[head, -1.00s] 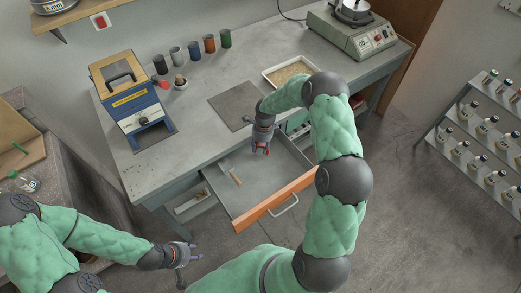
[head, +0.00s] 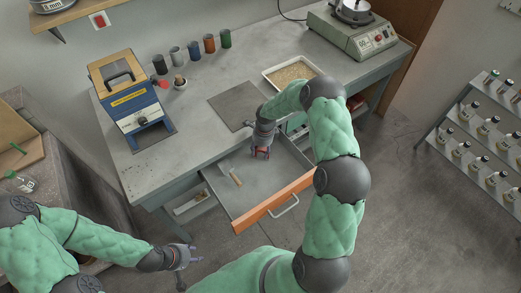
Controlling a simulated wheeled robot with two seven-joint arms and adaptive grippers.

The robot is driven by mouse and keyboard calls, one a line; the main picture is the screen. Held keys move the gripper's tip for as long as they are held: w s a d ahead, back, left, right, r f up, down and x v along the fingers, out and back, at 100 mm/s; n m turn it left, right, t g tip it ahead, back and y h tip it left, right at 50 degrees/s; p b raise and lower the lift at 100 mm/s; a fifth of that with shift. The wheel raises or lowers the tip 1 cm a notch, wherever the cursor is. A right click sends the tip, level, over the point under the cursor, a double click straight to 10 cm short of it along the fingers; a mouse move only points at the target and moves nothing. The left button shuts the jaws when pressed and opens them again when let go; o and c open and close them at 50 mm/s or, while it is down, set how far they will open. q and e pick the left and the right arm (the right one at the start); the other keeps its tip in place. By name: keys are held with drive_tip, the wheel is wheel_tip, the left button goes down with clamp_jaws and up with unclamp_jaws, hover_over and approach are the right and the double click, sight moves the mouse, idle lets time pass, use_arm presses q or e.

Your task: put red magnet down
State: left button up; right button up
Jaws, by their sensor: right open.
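The red magnet (head: 261,154) shows as small red patches at the fingertips of my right gripper (head: 261,150), low in the open drawer (head: 245,203). The fingers cover part of it, and I cannot tell whether it touches the drawer floor. My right gripper is open around it, pointing down near the drawer's back. My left gripper (head: 191,254) is open and empty, in front of the bench at lower left, well away from the magnet.
A small wooden-handled tool (head: 235,178) lies in the drawer, left of my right gripper. The drawer's orange front (head: 275,201) stands out from the bench. A dark plate (head: 236,106), a tray of grains (head: 291,73) and several cups stand on the bench.

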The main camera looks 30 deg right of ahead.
sight(263, 149)
wheel_tip(263, 149, up, 12)
drive_tip(key=d+p, duration=0.1)
drive_tip(key=p, duration=0.1)
drive_tip(key=shift+s+p, duration=0.25)
drive_tip(key=shift+p, duration=0.1)
drive_tip(key=shift+d, duration=0.1)
